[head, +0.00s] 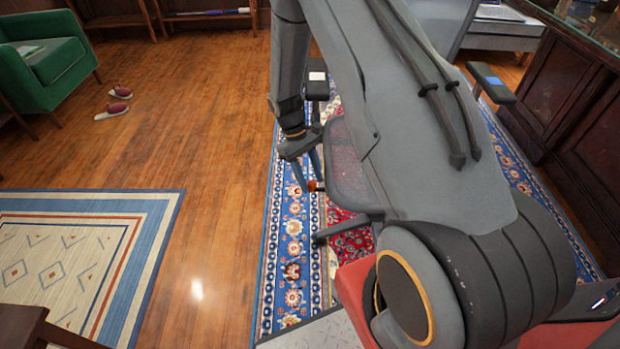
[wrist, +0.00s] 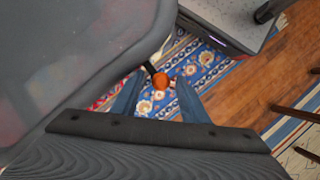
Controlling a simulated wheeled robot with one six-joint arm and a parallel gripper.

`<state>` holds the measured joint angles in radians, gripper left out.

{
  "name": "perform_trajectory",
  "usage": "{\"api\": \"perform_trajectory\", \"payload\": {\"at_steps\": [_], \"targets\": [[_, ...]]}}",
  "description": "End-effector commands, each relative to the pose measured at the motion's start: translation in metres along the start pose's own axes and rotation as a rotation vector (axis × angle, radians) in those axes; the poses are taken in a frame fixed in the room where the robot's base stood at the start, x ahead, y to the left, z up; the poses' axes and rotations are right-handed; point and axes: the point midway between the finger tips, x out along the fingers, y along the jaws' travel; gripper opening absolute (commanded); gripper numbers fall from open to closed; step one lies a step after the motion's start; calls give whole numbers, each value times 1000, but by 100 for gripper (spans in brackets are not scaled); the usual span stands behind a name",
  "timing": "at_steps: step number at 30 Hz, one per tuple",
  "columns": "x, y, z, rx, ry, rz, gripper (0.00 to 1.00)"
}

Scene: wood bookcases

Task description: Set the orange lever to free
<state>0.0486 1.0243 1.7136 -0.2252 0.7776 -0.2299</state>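The orange lever shows as a round orange knob on a dark stem beside the grey office chair (head: 345,160). In the head view the knob (head: 313,186) is small and partly hidden near my fingers. In the wrist view the knob (wrist: 160,80) lies between the tips of my two blue-grey fingers, with a visible space on each side. My gripper (wrist: 158,88) is open and holds nothing; it also shows in the head view (head: 308,178), pointing down beside the seat. The chair seat (wrist: 85,55) fills the left of the wrist view. I cannot tell the lever's setting.
The chair has armrests (head: 490,82) and stands on a patterned blue and red rug (head: 293,250). A dark wood cabinet (head: 565,95) is at the right. A green armchair (head: 50,60) and slippers (head: 115,103) are at the left. Bare wood floor (head: 210,130) lies left of the rug.

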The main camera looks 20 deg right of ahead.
Motion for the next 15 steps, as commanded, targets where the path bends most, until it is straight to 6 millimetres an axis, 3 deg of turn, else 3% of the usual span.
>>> {"api": "perform_trajectory", "payload": {"at_steps": [8,15], "targets": [[-3,-1,-1,-2,1,1,41],[-37,0,-1,0,3,1,41]]}}
